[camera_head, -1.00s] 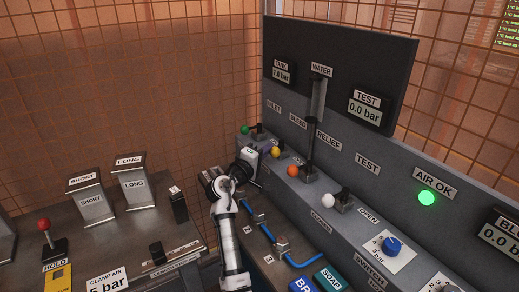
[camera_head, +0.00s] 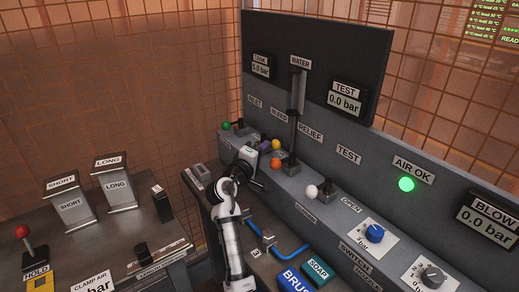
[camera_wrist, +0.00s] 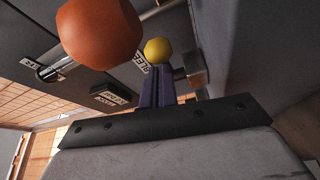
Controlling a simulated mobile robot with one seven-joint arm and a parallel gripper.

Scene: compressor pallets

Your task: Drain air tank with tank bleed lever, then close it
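The bleed lever's yellow knob (camera_head: 277,145) is on the grey panel under the BLEED label and leans to the right, close to the orange knob (camera_head: 276,163). My gripper (camera_head: 266,146) is at its left. In the wrist view, the purple fingers of my gripper (camera_wrist: 158,88) are together with nothing between them, tips at the yellow knob (camera_wrist: 158,50); whether they touch it I cannot tell. The tank display (camera_head: 261,66) seems to read a little above or at 5 bar; the digits are small.
The orange relief knob (camera_wrist: 100,32) is very close beside my fingers in the wrist view. A green knob (camera_head: 226,125) is to the left, a white knob (camera_head: 311,191) to the right. The AIR OK lamp (camera_head: 406,184) is green. The test display (camera_head: 346,100) reads 0.0 bar.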

